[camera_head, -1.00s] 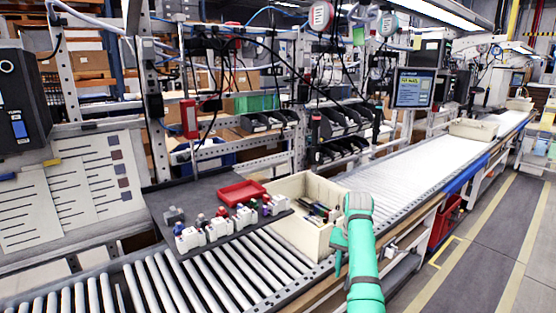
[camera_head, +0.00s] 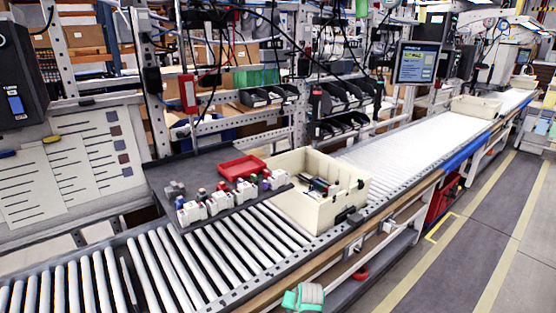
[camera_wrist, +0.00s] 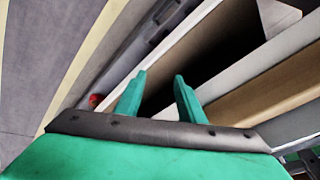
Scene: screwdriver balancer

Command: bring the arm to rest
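My gripper (camera_wrist: 160,82) shows in the wrist view with its two green fingers apart and nothing between them. Beyond the fingers are the grey floor, a yellow floor stripe and the edges of the conveyor's side frame, so it is outside the conveyor and pointing downward. In the head view only a small green and grey piece of my arm (camera_head: 303,297) shows at the bottom edge, in front of the conveyor's near side. The rest of the arm is out of that view.
A cream bin (camera_head: 345,206) with dark items stands on the roller conveyor (camera_head: 175,262). Left of it, a dark shelf (camera_head: 165,203) carries a red tray (camera_head: 241,166) and several small white holders. A monitor (camera_head: 415,63) hangs behind.

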